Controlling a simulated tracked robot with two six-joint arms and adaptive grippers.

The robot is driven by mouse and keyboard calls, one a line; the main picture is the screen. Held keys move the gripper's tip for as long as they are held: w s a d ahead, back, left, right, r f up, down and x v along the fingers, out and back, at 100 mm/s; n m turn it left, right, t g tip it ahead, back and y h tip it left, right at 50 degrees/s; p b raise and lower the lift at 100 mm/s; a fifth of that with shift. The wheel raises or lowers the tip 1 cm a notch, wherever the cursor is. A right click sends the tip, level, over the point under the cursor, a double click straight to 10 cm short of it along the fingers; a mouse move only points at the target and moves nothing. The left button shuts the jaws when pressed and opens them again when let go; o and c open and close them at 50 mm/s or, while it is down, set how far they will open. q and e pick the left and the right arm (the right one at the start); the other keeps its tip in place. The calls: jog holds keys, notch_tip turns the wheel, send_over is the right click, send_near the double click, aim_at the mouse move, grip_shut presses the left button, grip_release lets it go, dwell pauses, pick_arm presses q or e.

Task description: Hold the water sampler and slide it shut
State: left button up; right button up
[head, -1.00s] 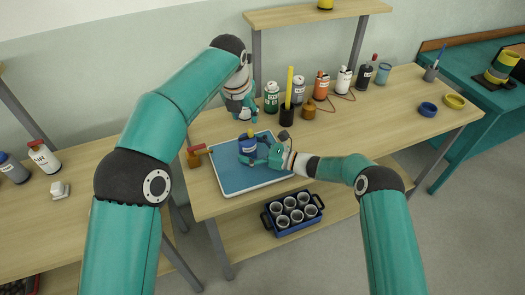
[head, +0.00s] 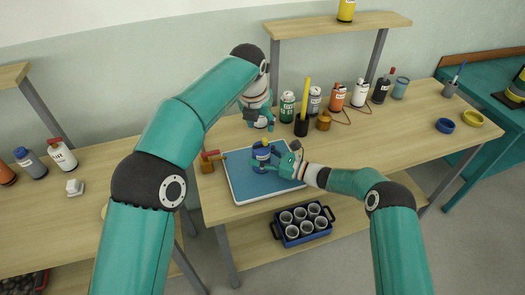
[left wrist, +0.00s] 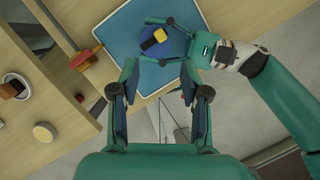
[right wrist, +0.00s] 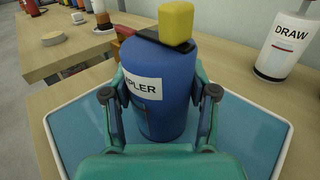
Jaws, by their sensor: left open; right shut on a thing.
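The water sampler (head: 262,155) is a blue cylinder standing upright on the blue tray mat. The right wrist view shows its label ending in "PLER" (right wrist: 143,89) and a yellow block (right wrist: 176,24) on a dark slider at its top. My right gripper (head: 264,166) is shut on the sampler's body from the right, one finger on each side in the right wrist view. My left gripper (head: 258,122) is open and empty, above and behind the sampler. In the left wrist view its fingers (left wrist: 157,95) point toward the tray, with the yellow block (left wrist: 154,39) beyond them.
The tray (head: 245,199) has a pale rim. A red-handled brown item (head: 210,160) stands at its left edge. A blue crate of cups (head: 302,224) is on the lower shelf.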

pick_arm(q)
jog(key=s+d+f+n+g+h, duration=0.1)
jog(key=s+d+n+g+h, duration=0.15)
jog(key=d+n, duration=0.3)
jog(key=n+t+h, duration=0.3)
jog(key=n+h, duration=0.6)
jog(key=n, duration=1.1)
send_near(265, 139)
jog(key=x, duration=1)
jog(key=shift+f, duration=0.2)
grip_shut()
